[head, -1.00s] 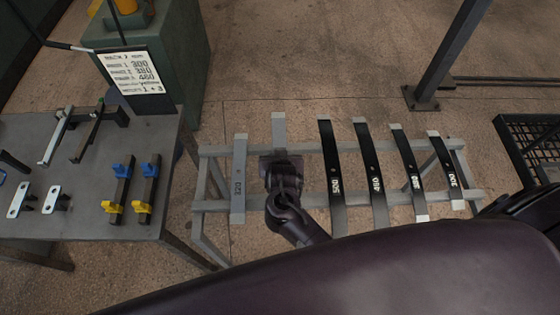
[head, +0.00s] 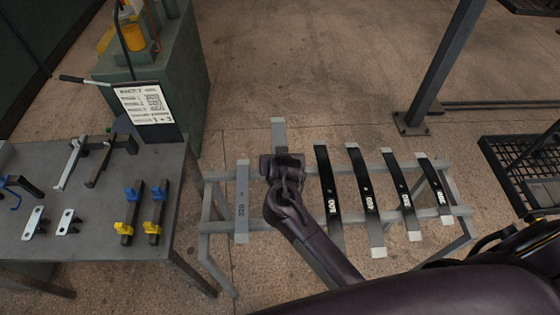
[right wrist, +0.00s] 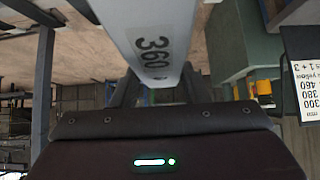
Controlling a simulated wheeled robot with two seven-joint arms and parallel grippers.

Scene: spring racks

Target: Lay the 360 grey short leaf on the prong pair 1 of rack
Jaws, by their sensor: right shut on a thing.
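The grey leaf marked 360 (right wrist: 155,45) is held by my right gripper (head: 281,163). In the head view only the leaf's far end (head: 278,132) shows above the gripper; the rest is hidden by my gripper and arm. The gripper is over the left part of a grey stand (head: 210,176), just right of another grey leaf (head: 242,200) that seems marked 320. I cannot pick out a numbered prong pair. My left gripper is not in view.
Several black leaves, one being the 500 leaf (head: 329,190), lie across the stand to the right. A table (head: 90,245) at left carries dark bars with blue and yellow clamps (head: 130,210), two long brackets (head: 72,163) and a number sign (head: 148,105).

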